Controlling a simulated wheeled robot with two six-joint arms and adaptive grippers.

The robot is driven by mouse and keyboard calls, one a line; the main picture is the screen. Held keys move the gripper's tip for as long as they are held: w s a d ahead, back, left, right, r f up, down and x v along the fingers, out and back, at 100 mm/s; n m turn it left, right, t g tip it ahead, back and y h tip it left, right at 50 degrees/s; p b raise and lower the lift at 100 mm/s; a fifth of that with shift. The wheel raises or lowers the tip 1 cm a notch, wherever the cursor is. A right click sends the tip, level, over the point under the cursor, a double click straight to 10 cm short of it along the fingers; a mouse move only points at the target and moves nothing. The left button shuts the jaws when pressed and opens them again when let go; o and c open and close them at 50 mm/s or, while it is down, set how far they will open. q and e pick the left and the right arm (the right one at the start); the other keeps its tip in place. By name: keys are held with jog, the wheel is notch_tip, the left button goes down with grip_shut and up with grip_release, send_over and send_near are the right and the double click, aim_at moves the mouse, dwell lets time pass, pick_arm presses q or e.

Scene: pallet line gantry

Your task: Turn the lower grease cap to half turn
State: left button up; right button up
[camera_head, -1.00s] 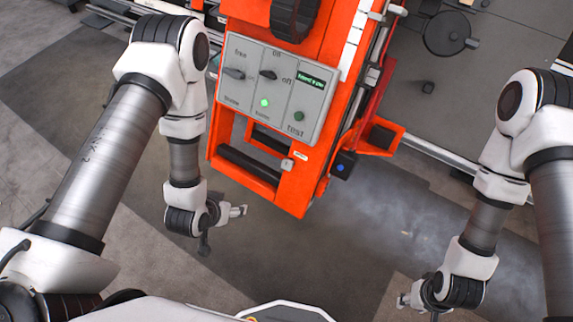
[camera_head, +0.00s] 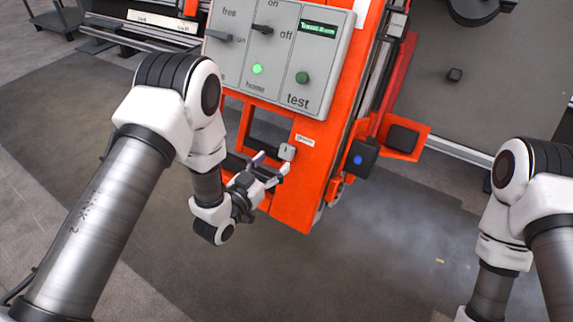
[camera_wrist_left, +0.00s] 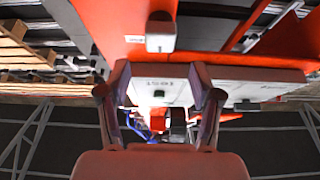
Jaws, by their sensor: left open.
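A small light-grey block (camera_head: 287,151) with a dark mark sits on the orange frame beside a small white label; it may be the lower grease cap, but I cannot read the label. A light-grey block also shows at the top of the left wrist view (camera_wrist_left: 160,35). My left gripper (camera_head: 272,167) is open, just below and left of this block in the head view. In the left wrist view its two fingers (camera_wrist_left: 160,78) stand apart with nothing held between them. My right gripper is out of view below the picture.
A grey control panel (camera_head: 325,68) with switches, a lit green lamp and a green test button is above the block. A dark box with a blue button (camera_head: 358,160) juts out on the right. Open floor (camera_head: 400,255) lies to the lower right.

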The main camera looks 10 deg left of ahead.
aim_at(286, 148)
pick_arm(q)
jog(key=b+x, duration=0.2)
jog(key=x, duration=0.5)
jog(key=shift+w+r, duration=0.1)
jog(key=c, duration=1.2)
